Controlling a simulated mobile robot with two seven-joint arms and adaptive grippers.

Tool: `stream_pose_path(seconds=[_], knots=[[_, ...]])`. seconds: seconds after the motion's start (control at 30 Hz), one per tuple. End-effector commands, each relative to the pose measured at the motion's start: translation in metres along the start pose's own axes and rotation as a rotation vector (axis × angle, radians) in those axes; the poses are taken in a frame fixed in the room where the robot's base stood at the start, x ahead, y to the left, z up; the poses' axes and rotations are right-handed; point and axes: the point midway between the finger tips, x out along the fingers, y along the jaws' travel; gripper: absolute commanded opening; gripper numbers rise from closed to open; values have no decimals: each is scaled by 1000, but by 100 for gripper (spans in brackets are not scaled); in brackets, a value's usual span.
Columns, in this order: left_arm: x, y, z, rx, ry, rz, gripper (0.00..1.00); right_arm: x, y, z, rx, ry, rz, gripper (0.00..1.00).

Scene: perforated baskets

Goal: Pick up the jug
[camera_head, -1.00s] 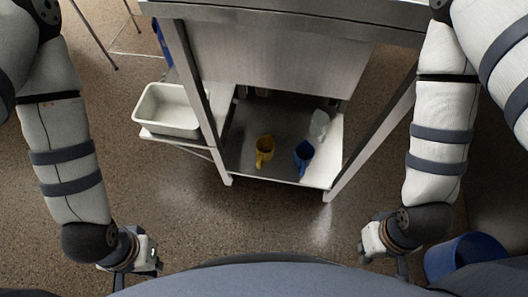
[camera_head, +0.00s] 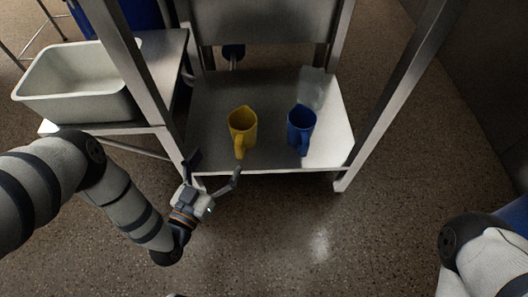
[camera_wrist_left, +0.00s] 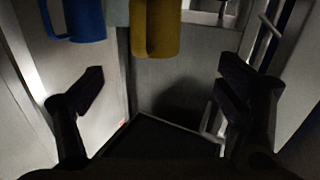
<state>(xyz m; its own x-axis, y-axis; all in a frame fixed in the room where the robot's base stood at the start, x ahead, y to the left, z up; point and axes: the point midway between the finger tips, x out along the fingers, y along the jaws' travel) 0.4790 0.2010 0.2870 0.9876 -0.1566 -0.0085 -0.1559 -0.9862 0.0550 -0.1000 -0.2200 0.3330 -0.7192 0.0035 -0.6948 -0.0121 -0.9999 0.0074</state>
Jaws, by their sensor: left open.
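A yellow jug (camera_head: 242,126) and a blue jug (camera_head: 301,125) stand upright on the lower metal shelf (camera_head: 270,158), handles toward me. A pale, translucent jug (camera_head: 314,84) stands behind the blue one. My left gripper (camera_head: 214,168) is open and empty at the shelf's front left edge, in front of the yellow jug and apart from it. In the left wrist view, the yellow jug (camera_wrist_left: 156,28) and the blue jug (camera_wrist_left: 84,20) are cut off at the top, beyond the spread fingers (camera_wrist_left: 162,98). My right gripper is out of view; only its arm shows at lower right.
Metal legs (camera_head: 385,100) frame the shelf on both sides. A white basin (camera_head: 75,82) sits on a side shelf (camera_head: 160,80) at left, above my left arm. A blue container shows partly at the right edge. The floor in front is clear.

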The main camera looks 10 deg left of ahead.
Motion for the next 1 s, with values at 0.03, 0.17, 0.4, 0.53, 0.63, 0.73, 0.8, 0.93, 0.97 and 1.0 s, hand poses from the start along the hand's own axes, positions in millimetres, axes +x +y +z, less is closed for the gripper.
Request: stream_pose_path(seconds=[0.03, 0.17, 0.4, 0.53, 0.63, 0.73, 0.8, 0.93, 0.97, 1.0], knots=[[9, -2, 0, 3, 14, -3, 87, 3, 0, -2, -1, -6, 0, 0], [39, -1, -3, 3, 18, -3, 87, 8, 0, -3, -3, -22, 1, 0], [75, 1, -5, 1, 13, -1, 87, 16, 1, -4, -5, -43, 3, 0], [100, 8, -6, 0, 11, -1, 87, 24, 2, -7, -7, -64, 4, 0], [115, 7, -6, 2, 10, -2, 87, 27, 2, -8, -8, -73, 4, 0], [121, 8, -8, 2, 10, -1, 87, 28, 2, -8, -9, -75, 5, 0], [121, 8, -9, 2, 10, -1, 87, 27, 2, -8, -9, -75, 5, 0], [121, 8, -10, 2, 10, -1, 80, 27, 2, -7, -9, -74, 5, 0], [121, 8, -10, 2, 10, -1, 73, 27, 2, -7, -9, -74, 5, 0], [121, 8, -10, 2, 10, -1, 64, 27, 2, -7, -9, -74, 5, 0]])
